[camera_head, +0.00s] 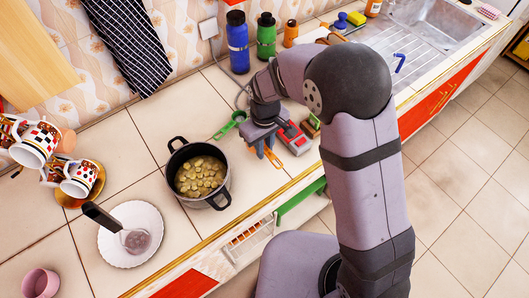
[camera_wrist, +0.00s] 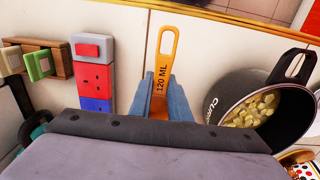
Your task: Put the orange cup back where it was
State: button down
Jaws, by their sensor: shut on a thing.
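The orange cup (camera_wrist: 166,62) is a measuring cup with a long slotted handle marked 120 ML. In the wrist view my gripper (camera_wrist: 168,100) has its two blue fingers on either side of it, shut on it; its bowl is mostly hidden behind the gripper body. In the head view my gripper (camera_head: 266,150) points down over the counter, right of the pot, and a bit of the orange handle (camera_head: 275,157) shows by the fingers. I cannot tell whether the cup touches the counter.
A black pot (camera_head: 201,174) of sliced food stands close on the left. Bottles (camera_head: 238,45) stand behind. The counter's front edge is close.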

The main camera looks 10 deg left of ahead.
aim_at(265, 161)
jog(key=shift+f+p, duration=0.4)
jog(key=shift+f, duration=1.35)
jog(key=shift+f, duration=0.2)
jog(key=c, duration=1.7)
grip_release()
jog(key=shift+o, duration=0.2)
jog(key=shift+r, duration=0.1)
notch_tip(265, 161, up, 12)
jog(key=b, duration=0.3)
jog(key=shift+r+b, duration=0.15)
jog(key=shift+b, duration=0.15)
jog(key=shift+d, duration=0.1)
